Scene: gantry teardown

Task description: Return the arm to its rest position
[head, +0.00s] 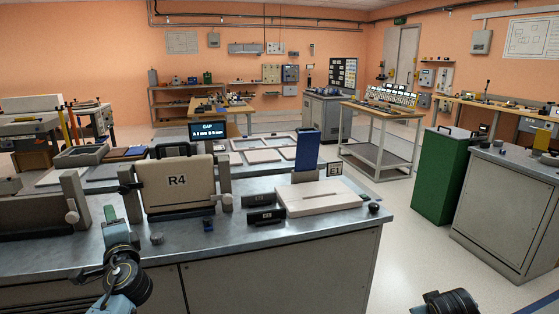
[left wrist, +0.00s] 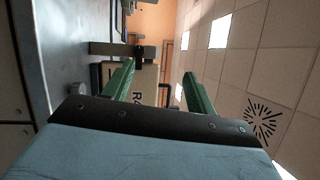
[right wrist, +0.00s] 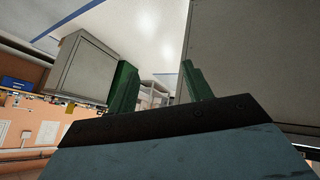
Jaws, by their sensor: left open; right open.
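My left gripper (head: 111,214) is in front of the workbench at the left in the head view, near the beige R4 panel (head: 176,184). In the left wrist view the left gripper (left wrist: 156,74) has its two green fingers apart with nothing between them. The R4 panel (left wrist: 146,84) shows beyond them, apart from the fingers. My right gripper (right wrist: 157,66) is open and empty in the right wrist view, with floor and grey cabinets beyond. In the head view only a dark part of my right arm shows at the bottom right; its fingers are out of frame.
A green cabinet (head: 440,178) and a grey cabinet (head: 498,208) stand right. The floor (head: 413,255) between is clear.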

